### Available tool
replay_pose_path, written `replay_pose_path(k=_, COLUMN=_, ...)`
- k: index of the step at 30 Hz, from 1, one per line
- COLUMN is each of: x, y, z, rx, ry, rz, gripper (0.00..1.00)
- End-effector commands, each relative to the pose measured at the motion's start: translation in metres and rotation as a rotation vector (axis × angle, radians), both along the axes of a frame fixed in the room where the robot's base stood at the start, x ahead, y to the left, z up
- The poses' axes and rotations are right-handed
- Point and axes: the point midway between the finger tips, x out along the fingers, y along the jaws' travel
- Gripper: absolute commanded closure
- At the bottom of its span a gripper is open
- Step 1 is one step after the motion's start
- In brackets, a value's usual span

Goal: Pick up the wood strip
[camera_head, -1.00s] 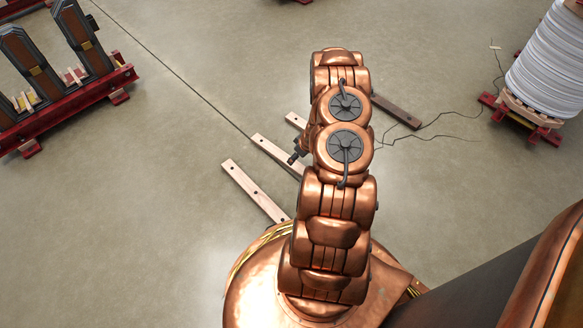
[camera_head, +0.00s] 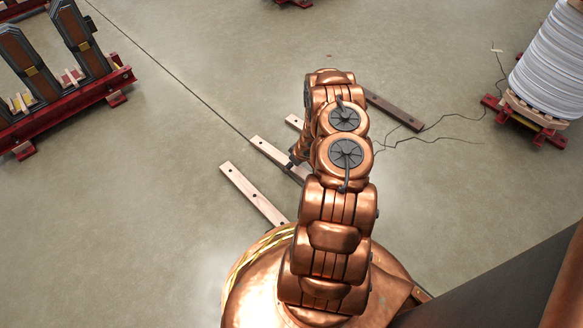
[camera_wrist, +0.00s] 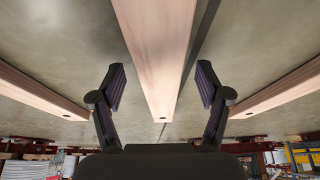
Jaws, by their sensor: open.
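Pale wood strips with small dark holes lie on the floor. In the head view one strip (camera_head: 252,192) lies in front at the left, another strip (camera_head: 268,151) just beyond it, and the end of a third (camera_head: 294,121) shows behind my arm. In the wrist view a wood strip (camera_wrist: 158,50) runs down the middle between the spread fingers of my gripper (camera_wrist: 160,72). The gripper is open and empty, with a gap on each side of the strip. In the head view the gripper is mostly hidden by my arm, by the second strip.
Other strips flank the middle one in the wrist view, at left (camera_wrist: 40,95) and right (camera_wrist: 280,92). A darker bar (camera_head: 394,109) lies right of my arm. A red rack (camera_head: 75,105) stands at left, a white coil (camera_head: 549,65) at right. Cracks cross the floor.

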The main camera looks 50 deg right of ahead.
Motion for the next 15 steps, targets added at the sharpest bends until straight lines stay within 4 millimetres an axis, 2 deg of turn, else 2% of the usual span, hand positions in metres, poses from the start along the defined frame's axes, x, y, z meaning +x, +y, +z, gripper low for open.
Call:
replay_pose_path(k=2, x=-0.0001, y=-0.0001, z=0.0004, rx=0.000, ry=0.000, rz=0.000, gripper=0.24)
replay_pose_path(k=15, x=-0.0002, y=-0.0001, z=0.0002, rx=0.000, ry=0.000, rz=0.000, gripper=0.70)
